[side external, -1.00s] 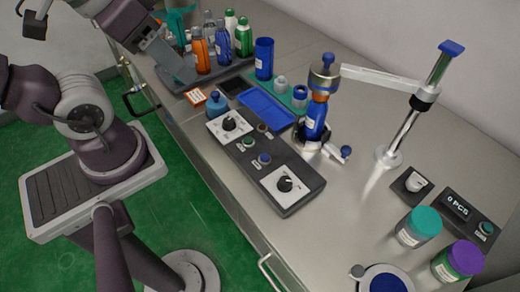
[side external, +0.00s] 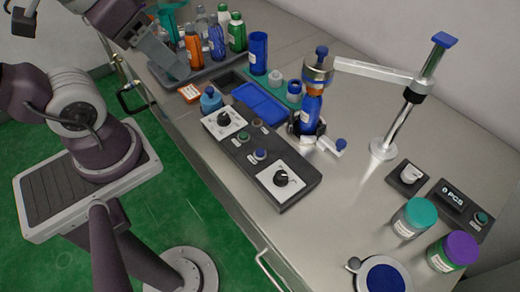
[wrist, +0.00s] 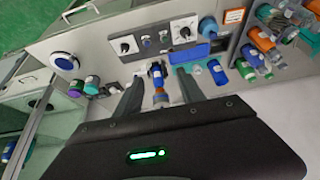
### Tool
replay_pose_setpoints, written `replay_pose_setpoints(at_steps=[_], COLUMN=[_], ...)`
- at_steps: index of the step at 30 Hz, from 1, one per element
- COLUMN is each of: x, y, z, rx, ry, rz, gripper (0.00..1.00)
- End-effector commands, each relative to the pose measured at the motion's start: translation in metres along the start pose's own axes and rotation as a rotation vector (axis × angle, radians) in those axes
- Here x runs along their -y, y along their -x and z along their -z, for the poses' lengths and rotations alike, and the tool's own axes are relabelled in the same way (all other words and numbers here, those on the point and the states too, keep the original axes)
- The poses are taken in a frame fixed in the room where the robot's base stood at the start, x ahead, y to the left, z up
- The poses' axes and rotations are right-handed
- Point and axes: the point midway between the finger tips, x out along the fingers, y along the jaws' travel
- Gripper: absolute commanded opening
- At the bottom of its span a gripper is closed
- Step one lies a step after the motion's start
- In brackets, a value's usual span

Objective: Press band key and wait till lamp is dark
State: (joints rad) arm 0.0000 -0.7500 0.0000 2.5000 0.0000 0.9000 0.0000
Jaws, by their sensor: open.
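The dark control panel (side external: 232,147) lies on the bench, with a white dial plate at each end. A green key (side external: 242,136) and a blue key (side external: 260,155) sit between the dials; their labels are too small to read. Small round fittings stand near the keys; I cannot tell which is the lamp or whether any is lit. The panel also shows in the wrist view (wrist: 153,38). My gripper (wrist: 160,88) is open and empty, well apart from the panel. In the side view my gripper (side external: 172,60) is over the bottle tray at upper left.
A blue bottle (side external: 310,112) stands beneath the applicator head (side external: 318,72) on its post arm. The bottle tray (side external: 205,68) holds several bottles. A blue tray (side external: 258,102) lies behind the panel. Teal-lidded and purple-lidded jars (side external: 452,250) stand at right. Bare bench lies right of the panel.

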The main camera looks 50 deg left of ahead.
Motion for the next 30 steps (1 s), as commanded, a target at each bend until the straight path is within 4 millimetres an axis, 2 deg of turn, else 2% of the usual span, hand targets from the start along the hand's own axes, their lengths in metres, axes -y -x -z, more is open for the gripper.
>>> replay_pose_setpoints(at_steps=[1,7,30], x=[0.0,0.0,0.0], y=[0.0,0.0,0.0], z=[0.0,0.0,0.0], rx=[0.0,0.0,0.0], ry=[0.0,0.0,0.0], rz=[0.0,0.0,0.0], gripper=[0.4,0.01,0.0])
